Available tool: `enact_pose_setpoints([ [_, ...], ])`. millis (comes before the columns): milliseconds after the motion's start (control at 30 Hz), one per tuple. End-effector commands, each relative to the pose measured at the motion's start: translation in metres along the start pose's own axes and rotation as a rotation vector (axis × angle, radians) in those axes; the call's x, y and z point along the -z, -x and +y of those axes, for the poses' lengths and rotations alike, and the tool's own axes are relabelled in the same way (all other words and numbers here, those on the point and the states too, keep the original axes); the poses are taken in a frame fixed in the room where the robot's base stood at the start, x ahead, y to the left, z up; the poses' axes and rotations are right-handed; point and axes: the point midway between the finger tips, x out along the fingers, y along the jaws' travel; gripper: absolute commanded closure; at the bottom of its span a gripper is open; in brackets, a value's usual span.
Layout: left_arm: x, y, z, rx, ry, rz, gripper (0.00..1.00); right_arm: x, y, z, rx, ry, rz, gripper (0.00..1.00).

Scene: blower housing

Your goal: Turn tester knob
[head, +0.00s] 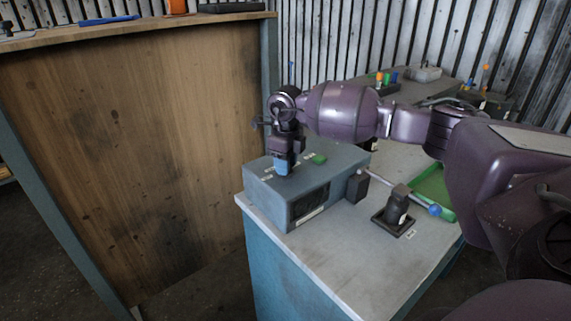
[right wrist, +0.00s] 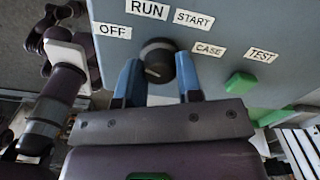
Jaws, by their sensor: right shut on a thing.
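The tester is a grey-blue box (head: 330,189) on the near end of the bench, with a dark grille on its front. The tester knob (right wrist: 157,54) is round and black, on the panel under the RUN and START labels. My right gripper (head: 282,168) reaches down onto the box top from above. In the right wrist view its two blue fingers (right wrist: 158,75) are shut on the knob, one on each side. I cannot tell exactly where the knob points. A green button (right wrist: 240,84) sits to the right of the knob, near the CASE and TEST labels. My left gripper is not in view.
A lever with a blue ball end (head: 435,210) sticks out right of the tester, by a black fixture (head: 393,212). A green tray (head: 447,215) lies behind it. A tall wooden-backed bench (head: 130,150) stands at left.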

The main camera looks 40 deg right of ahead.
Motion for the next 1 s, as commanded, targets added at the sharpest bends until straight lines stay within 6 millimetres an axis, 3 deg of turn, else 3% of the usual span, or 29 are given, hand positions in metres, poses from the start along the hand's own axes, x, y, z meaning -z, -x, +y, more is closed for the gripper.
enact_pose_setpoints([
  [433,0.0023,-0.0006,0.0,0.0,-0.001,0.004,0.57,-0.0012,0.0039,-0.0012,0.004,0.009,-0.007,0.91],
  [467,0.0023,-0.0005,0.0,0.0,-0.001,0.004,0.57,-0.0012,0.0039,-0.0012,0.004,0.009,-0.007,0.64],
  [600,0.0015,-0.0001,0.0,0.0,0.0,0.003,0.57,-0.0009,0.003,-0.0009,0.003,0.009,-0.005,0.43],
  [1000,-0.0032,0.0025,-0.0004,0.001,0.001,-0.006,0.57,-0.0007,0.0086,-0.0006,0.002,0.009,-0.003,0.42],
])
